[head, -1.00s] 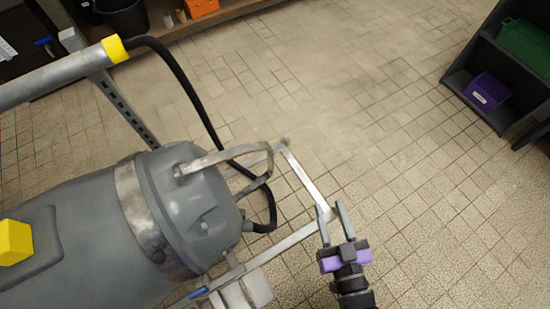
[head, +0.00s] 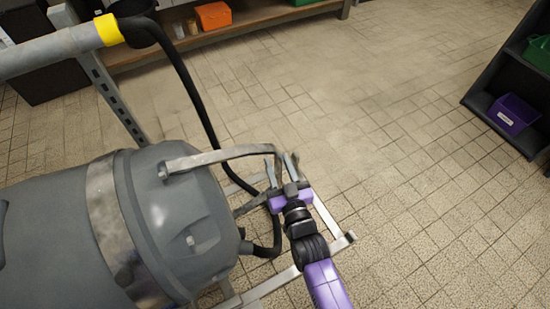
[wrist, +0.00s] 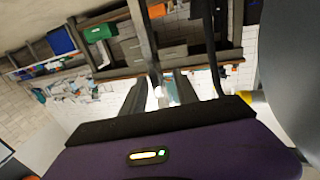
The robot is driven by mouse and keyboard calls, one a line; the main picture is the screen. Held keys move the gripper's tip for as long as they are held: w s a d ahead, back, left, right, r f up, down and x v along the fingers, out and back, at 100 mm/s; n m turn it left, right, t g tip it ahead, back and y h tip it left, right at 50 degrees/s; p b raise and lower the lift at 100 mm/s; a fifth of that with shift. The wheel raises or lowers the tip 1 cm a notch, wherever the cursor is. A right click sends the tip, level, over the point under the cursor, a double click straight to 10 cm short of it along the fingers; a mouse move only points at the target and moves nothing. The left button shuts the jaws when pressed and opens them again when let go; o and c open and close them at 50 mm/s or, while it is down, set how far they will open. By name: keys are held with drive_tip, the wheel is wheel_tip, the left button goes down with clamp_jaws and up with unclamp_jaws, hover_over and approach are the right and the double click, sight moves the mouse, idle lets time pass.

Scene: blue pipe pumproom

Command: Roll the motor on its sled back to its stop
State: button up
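The grey motor (head: 185,210), a large drum with a worn metal band, fills the left of the head view. A bent flat metal handle (head: 222,155) sticks out from its end cap. The sled's pale metal rails (head: 328,220) show low beside and beyond it. My gripper (head: 281,160) is at the handle's outer bend, its fingers apart on either side of the bar. In the wrist view the handle bar (wrist: 146,40) runs down between the open fingers (wrist: 160,95), with gaps visible. The motor's grey side (wrist: 290,70) fills the right edge. The sled's stop is not identifiable.
A black hose (head: 187,85) loops from a yellow-collared pipe (head: 108,30) down behind the handle. A wooden shelf (head: 250,27) with an orange box (head: 213,15) stands at the back. A dark rack (head: 495,112) with a purple bin (head: 513,113) is at right. Tiled floor between is clear.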

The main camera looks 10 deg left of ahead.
drive_tip(key=shift+b+x, duration=0.4)
drive_tip(key=shift+x, duration=1.15)
drive_tip(key=shift+c, duration=0.3)
clamp_jaws()
